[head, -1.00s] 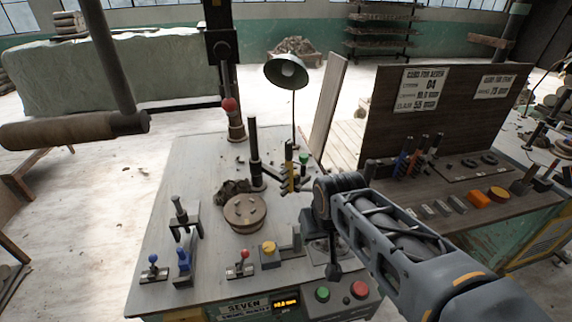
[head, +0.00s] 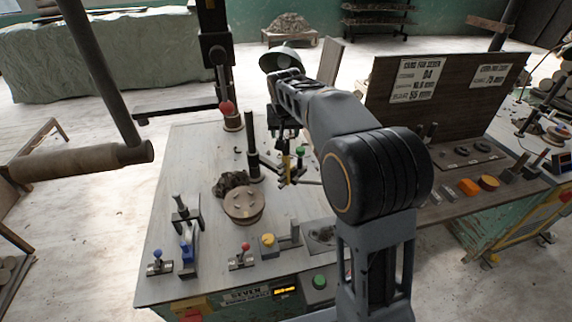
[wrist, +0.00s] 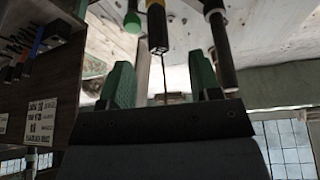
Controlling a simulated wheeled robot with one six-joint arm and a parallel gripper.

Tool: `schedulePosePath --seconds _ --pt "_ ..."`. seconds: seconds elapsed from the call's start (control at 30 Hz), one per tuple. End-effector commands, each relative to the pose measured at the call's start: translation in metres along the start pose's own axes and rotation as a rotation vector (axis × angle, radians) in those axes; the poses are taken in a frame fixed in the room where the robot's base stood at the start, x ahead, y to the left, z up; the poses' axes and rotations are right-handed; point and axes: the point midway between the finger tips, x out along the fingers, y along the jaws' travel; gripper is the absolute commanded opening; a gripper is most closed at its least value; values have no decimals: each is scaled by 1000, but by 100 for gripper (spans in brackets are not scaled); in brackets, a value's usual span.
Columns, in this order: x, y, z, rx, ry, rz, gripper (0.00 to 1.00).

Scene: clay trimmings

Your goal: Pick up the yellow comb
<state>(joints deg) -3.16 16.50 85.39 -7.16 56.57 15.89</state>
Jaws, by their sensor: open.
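The yellow comb (head: 286,163) stands upright in the dark tool rack at the back of the table, beside a dark post. It also shows at the top of the wrist view, yellow with a black end (wrist: 156,30). My gripper (wrist: 162,80) is open and empty, its two green fingers apart. In the wrist view the comb lies between the lines of the fingers, beyond their tips. In the head view my gripper (head: 287,130) is just above and behind the comb, partly hidden by my arm.
A green-topped tool (head: 301,151) stands close right of the comb, and a tall dark post (head: 250,150) close left. A round wooden disc (head: 243,204) lies in front, with dark clay trimmings (head: 232,181) behind it.

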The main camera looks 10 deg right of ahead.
Motion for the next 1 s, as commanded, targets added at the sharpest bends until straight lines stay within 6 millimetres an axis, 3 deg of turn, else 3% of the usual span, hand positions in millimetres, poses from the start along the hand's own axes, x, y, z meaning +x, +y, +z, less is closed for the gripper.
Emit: schedulePosePath --seconds 0.1,0.47,0.73,1.0 --pt "18 0 0 0 -4 1 58" --pt "42 2 0 1 -3 1 58" --pt "77 4 -1 1 -3 0 58" --pt "87 4 -1 1 0 0 58"
